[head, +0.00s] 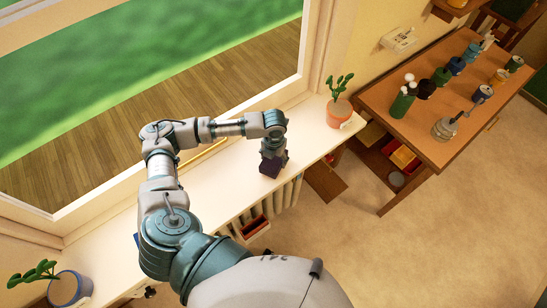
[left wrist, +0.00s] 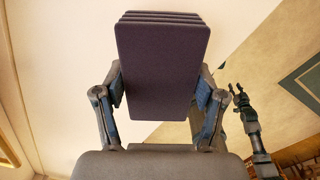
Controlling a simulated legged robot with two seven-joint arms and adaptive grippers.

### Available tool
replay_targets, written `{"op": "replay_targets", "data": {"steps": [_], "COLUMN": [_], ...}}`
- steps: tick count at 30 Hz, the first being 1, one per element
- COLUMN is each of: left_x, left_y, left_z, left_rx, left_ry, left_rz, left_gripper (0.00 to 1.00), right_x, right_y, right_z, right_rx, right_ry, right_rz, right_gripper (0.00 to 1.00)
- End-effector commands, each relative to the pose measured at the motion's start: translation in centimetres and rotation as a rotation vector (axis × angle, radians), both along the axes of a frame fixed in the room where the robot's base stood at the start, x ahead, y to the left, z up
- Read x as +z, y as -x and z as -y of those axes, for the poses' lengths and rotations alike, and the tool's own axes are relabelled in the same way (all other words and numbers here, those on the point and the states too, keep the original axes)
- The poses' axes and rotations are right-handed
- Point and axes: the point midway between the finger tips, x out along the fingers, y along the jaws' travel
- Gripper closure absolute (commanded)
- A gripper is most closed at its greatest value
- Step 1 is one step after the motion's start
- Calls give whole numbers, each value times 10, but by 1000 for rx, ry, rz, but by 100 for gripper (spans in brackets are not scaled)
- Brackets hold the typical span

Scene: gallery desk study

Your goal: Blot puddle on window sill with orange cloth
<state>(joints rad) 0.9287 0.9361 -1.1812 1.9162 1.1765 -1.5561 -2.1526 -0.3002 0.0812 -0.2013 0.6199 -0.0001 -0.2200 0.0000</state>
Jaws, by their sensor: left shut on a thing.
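My left gripper (head: 272,158) is over the white window sill (head: 225,192) and points down. It is shut on a dark purple block (head: 270,169). In the left wrist view the block (left wrist: 163,70) is a flat slab with stacked layers at one end, held between the two finger pads of the left gripper (left wrist: 160,98). I cannot tell whether the block touches the sill. What looks like my right gripper (left wrist: 236,92) shows at the right of the left wrist view, its fingers apart and empty. I see no orange cloth and no clear puddle.
A potted plant (head: 339,112) stands at the sill's right end, and another (head: 68,288) at lower left. A yellow strip (head: 205,153) lies along the window side behind my arm. A radiator (head: 285,195) is under the sill. A wooden table (head: 430,145) with several bottles and jars stands right.

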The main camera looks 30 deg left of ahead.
Motion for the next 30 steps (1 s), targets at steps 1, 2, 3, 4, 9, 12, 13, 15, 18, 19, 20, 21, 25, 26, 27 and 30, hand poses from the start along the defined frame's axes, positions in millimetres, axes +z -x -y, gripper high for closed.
{"op": "replay_targets", "data": {"steps": [1,2,3,4,9,12,13,15,18,19,20,21,25,26,27,30], "left_x": [-1,-1,-2,-3,-5,-7,-7,-8,-8,-8,-8,-8,-8,-8,-8,-8], "left_y": [0,0,0,0,0,0,0,0,0,0,0,0,0,0,0,0], "left_z": [-1,-1,-1,-1,-1,-1,-1,-1,0,0,1,1,0,0,0,-1], "left_rx": [2,2,2,2,1,1,1,1,1,1,0,0,1,1,1,1], "left_ry": [0,0,0,0,0,0,0,0,-1,-1,-1,-1,-1,-1,-1,0], "left_rz": [0,0,0,0,0,0,0,0,0,0,0,0,0,0,0,0], "left_gripper": [72,72,72,72,72,72,72,72,72,72,72,72,72,72,72,72], "right_x": [0,0,-1,-1,-2,-2,-2,-2,-2,-2,-2,-2,-2,-2,-2,-2], "right_y": [0,0,0,0,-1,0,-1,0,-1,0,0,0,0,0,0,-1], "right_z": [3,4,5,6,8,6,5,1,-5,-7,-8,-9,-8,-8,-6,-3], "right_rx": [0,0,-1,-1,-1,-2,-2,-3,-4,-4,-4,-4,-3,-2,-2,-1], "right_ry": [3,5,6,8,9,7,6,2,-7,-9,-10,-11,-10,-8,-7,-3], "right_rz": [1,0,0,1,1,1,0,0,1,0,1,1,1,0,0,0], "right_gripper": [60,60,60,60,60,60,60,60,60,60,60,60,60,60,60,60]}}
